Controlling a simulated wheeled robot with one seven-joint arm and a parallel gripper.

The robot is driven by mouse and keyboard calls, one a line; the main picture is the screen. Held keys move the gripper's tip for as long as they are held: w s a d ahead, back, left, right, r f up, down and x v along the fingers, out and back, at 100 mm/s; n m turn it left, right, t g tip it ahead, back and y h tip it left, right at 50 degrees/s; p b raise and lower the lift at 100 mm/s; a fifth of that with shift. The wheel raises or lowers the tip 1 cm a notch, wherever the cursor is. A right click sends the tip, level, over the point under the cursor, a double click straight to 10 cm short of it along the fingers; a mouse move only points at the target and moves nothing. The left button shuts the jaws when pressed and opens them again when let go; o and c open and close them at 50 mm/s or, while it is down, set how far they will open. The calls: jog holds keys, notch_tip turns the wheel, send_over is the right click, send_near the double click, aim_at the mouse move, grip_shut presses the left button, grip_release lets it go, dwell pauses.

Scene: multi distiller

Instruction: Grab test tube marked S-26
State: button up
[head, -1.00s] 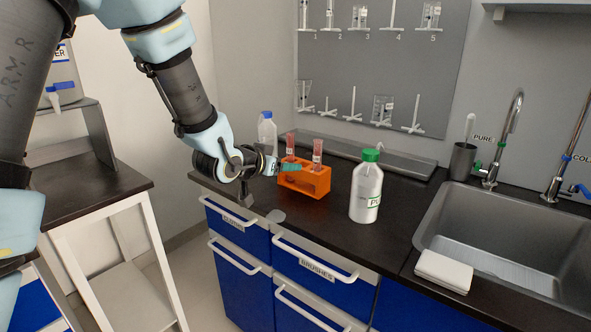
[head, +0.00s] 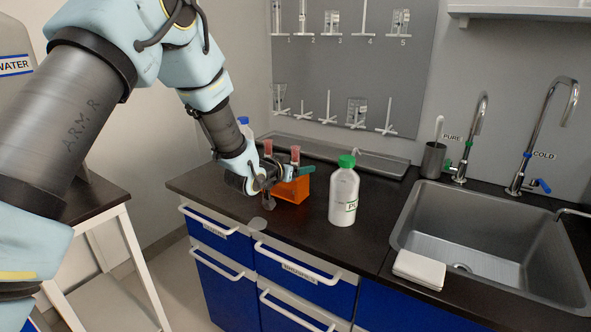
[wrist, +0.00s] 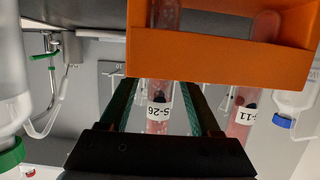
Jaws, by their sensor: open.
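In the wrist view, which is upside down, the test tube marked S-26 (wrist: 158,122) stands between the two green fingers of my gripper (wrist: 160,100). The fingers are apart, with gaps visible beside the tube. The tube's lower part sits in the orange rack (wrist: 215,65). A second tube, labelled with "-11" legible (wrist: 240,122), is outside the fingers on the right. In the head view, the rack (head: 304,187) stands on the counter, partly hidden by my gripper (head: 285,168). S-26 appears to be the right tube (head: 295,152); the other tube (head: 267,147) is left.
A white bottle with a green cap (head: 343,195) stands close right of the rack. A blue-capped bottle (head: 243,126) is behind my arm. The sink (head: 480,235) and a folded white cloth (head: 419,269) are farther right. The counter front is clear.

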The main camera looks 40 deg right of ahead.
jog(key=shift+w+d+f, duration=0.1)
jog(key=shift+d+f, duration=0.05)
jog(key=shift+d, duration=0.35)
grip_shut()
